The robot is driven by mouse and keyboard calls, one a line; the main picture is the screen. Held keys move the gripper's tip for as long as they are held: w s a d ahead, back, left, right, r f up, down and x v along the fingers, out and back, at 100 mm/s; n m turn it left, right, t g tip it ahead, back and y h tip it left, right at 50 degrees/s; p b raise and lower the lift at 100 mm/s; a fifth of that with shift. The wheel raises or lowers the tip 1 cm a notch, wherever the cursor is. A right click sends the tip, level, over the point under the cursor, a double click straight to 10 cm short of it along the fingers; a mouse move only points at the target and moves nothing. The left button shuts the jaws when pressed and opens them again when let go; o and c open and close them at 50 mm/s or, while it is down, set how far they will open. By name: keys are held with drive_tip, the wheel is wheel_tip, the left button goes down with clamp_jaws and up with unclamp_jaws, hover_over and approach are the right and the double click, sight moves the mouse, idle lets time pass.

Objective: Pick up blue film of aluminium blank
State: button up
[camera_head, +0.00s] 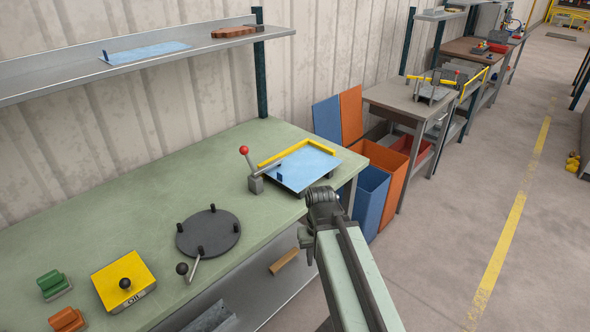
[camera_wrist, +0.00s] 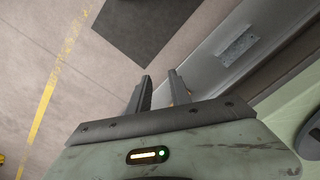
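A blank covered with light blue film (camera_head: 308,166) lies on a fixture at the right end of the green bench. A small dark blue tab (camera_head: 280,177) stands up at its near left edge. Another blue-covered sheet (camera_head: 148,52) with a similar tab lies on the upper shelf. My gripper (camera_head: 322,192) is close to the near right corner of the fixture; whether it touches anything there cannot be told. In the wrist view my gripper (camera_wrist: 160,84) has its two fingers apart with nothing held between them. The blue film is not visible in the wrist view.
A yellow stop bar (camera_head: 283,154) borders the fixture, with a red-knobbed lever (camera_head: 244,150) at its left. A dark round plate (camera_head: 208,232) with pegs and a yellow box (camera_head: 123,283) stand further left. Blue bin (camera_head: 371,196) and orange bin (camera_head: 390,170) stand beyond the bench.

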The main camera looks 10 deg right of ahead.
drive_tip(key=w+a+r+n+t+y+p, duration=0.1)
drive_tip(key=w+r+n+p, duration=0.1)
drive_tip(key=w, duration=0.8)
drive_tip(key=w+a+r+n+t+p, duration=0.1)
drive_tip(key=w+r+p, duration=0.4)
drive_tip(key=w, duration=0.5)
drive_tip(key=w+a+r+n+t+y+p, duration=0.1)
drive_tip(key=w+a+r+n+p, duration=0.2)
drive_tip(key=w+r, duration=0.3)
drive_tip(key=shift+w+r+n+y+p, duration=0.2)
drive_tip(key=shift+w+n+p, duration=0.1)
drive_tip(key=shift+w, duration=0.75)
drive_tip(key=shift+w+r+n+y+p, duration=0.1)
drive_tip(key=shift+w+r+n+p, duration=0.15)
drive_tip(key=shift+w, duration=0.75)
drive_tip(key=b+x, duration=0.1)
drive_tip(key=x, duration=0.1)
drive_tip(key=b+x, duration=0.1)
drive_tip(key=b, duration=0.1)
drive_tip(key=b+x, duration=0.2)
drive_tip(key=shift+w+a+f, duration=0.15)
drive_tip(key=shift+w+a, duration=0.05)
drive_tip(key=shift+w, duration=0.15)
clamp_jaws()
